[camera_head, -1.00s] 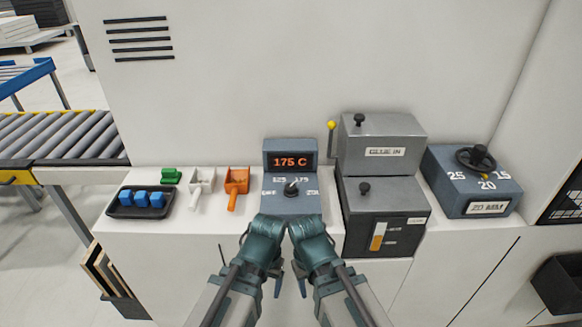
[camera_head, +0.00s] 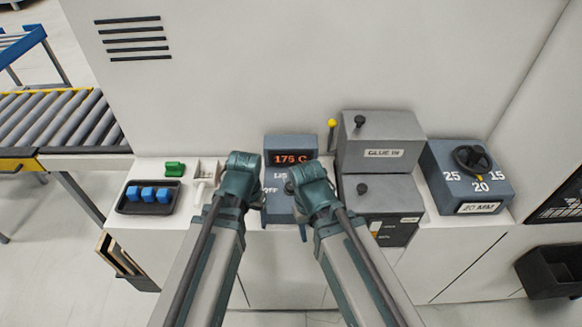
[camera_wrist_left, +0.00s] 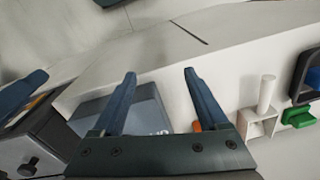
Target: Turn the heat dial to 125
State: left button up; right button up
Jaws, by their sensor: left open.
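The blue-grey heat dial box (camera_head: 278,205) stands on the white counter. Its red display (camera_head: 291,158) reads 175 C. The dark round dial (camera_head: 290,187) is partly covered by my right gripper, so its pointer is unclear; the 125 and OFF labels show at its left. My left gripper (camera_head: 256,200) is open at the box's left edge, apart from the dial.
Grey glue boxes (camera_head: 380,150) stand close at the right, then a box with a black handwheel (camera_head: 472,160).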

pick_arm(q)
jog(key=w+r+p, duration=0.3)
jog(key=r+p, duration=0.2)
jog(key=r, duration=0.3)
notch_tip(320, 180, up, 6)
jog(key=f+m+p, duration=0.1)
jog(key=m+p, duration=0.5)
jog(key=m, duration=0.7)
send_over(291, 185)
jog(key=shift+r+h, duration=0.2)
jog(key=shift+h, duration=0.1)
pick_arm(e)
notch_tip(291, 185, up, 13)
jog(key=shift+r, duration=0.15)
pick_arm(q)
jog(key=shift+f, duration=0.1)
pick_arm(e)
jog(key=shift+w, duration=0.1)
pick_arm(q)
notch_tip(291, 185, down, 14)
jog(key=b, duration=1.3)
jog(key=shift+r+b, duration=0.2)
jog(key=shift+b, duration=0.15)
pick_arm(e)
notch_tip(291, 185, down, 14)
jog(key=shift+r, duration=0.15)
pick_arm(q)
jog(key=shift+n, duration=0.3)
grip_shut()
